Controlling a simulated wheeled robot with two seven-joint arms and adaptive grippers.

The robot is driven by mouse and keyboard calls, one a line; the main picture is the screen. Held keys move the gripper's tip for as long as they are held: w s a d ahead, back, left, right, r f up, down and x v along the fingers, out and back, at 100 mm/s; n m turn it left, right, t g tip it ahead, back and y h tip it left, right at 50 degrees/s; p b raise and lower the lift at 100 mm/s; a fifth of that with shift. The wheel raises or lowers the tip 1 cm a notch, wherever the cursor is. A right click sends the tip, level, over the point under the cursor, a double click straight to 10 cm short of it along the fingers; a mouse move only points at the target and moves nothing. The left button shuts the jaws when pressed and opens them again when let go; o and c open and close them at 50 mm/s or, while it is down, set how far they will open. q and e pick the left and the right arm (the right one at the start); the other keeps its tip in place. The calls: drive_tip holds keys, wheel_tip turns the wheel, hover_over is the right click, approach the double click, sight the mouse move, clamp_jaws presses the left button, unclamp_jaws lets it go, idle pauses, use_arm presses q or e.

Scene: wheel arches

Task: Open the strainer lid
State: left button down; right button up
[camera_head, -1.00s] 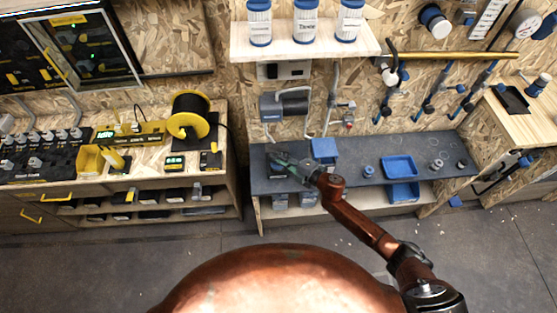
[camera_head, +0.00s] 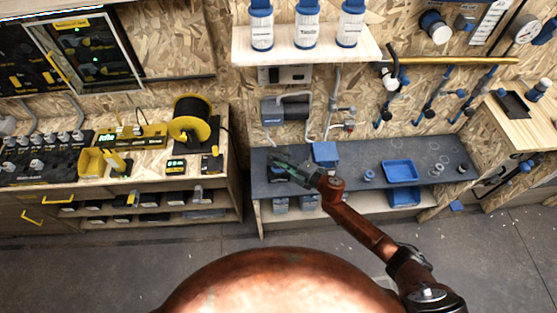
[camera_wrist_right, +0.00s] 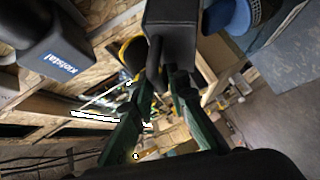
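My right gripper (camera_head: 284,166) is over the left part of the dark bench, beside a blue box. In the right wrist view its two green fingers (camera_wrist_right: 167,82) stand apart with a gap between them. A dark grey block (camera_wrist_right: 170,32) with a dark tab-like part lies just beyond the fingertips; I cannot tell whether they touch it. I cannot make out the strainer lid for certain. A grey-blue housing (camera_wrist_right: 52,58) with lettering is at the upper left of the wrist view. My left gripper is out of view.
The dark bench (camera_head: 350,177) holds the blue box (camera_head: 325,152), a blue tray (camera_head: 400,171) and small rings. A dark wall unit (camera_head: 285,109) and pipes are behind the gripper. A yellow-black workbench (camera_head: 50,187) stands at the left. The floor in front is clear.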

drive_tip(key=shift+d, duration=0.15)
drive_tip(key=v, duration=1.1)
drive_tip(key=shift+s+d, duration=0.25)
drive_tip(key=shift+s, duration=0.05)
drive_tip(key=shift+r, duration=0.1)
drive_tip(key=shift+c, duration=0.2)
